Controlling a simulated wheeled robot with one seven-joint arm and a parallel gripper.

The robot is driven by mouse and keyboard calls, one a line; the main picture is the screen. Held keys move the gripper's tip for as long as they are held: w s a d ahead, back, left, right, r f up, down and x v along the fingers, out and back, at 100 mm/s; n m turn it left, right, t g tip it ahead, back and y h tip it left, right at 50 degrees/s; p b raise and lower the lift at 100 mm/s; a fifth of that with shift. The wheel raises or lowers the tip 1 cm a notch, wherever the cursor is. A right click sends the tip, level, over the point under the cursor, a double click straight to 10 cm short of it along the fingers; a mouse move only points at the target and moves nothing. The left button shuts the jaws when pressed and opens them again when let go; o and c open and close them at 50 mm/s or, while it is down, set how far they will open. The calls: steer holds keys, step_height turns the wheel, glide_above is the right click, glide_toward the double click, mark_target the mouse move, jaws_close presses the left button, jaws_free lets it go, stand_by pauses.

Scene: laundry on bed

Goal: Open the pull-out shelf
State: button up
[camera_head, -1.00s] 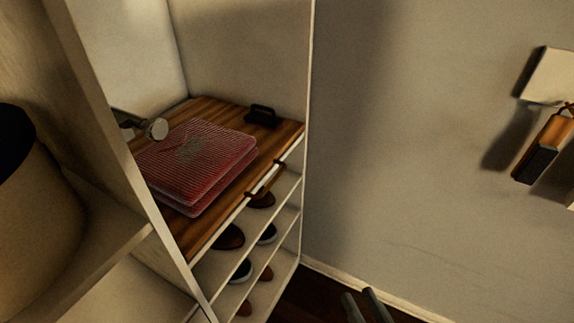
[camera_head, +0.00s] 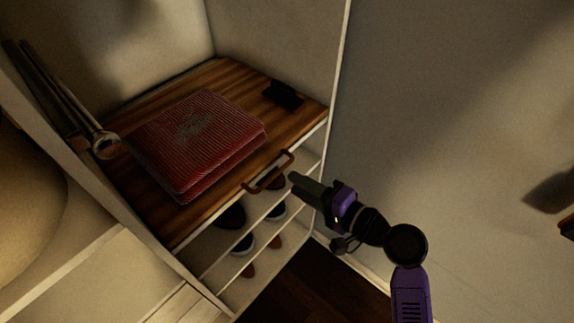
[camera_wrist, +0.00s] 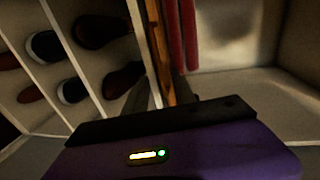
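The pull-out shelf (camera_head: 180,88) is a brown wooden board inside a pale cabinet, with a light front edge. A brown bar handle (camera_head: 269,172) stands out from that front edge. In the wrist view the shelf (camera_wrist: 160,50) shows edge-on. My gripper (camera_head: 294,179) is purple and black and points at the right end of the handle, close to it but seemingly apart. Its dark fingers (camera_wrist: 160,92) look spread in the wrist view, with the shelf edge beyond the space between them.
A red striped folded cloth (camera_head: 198,142) and a small black object (camera_head: 283,95) lie on the shelf. Shoes (camera_head: 232,214) stand on racks below. A metal rod (camera_head: 72,100) is at the left. A bare wall (camera_head: 455,110) is at the right.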

mark_target(275, 173)
steer(key=p+x, duration=0.1)
steer(key=x, duration=0.6)
steer(key=shift+a+f, duration=0.15)
steer(key=shift+a, duration=0.3)
steer(key=shift+c, duration=0.2)
jaws_close()
stand_by(0.9)
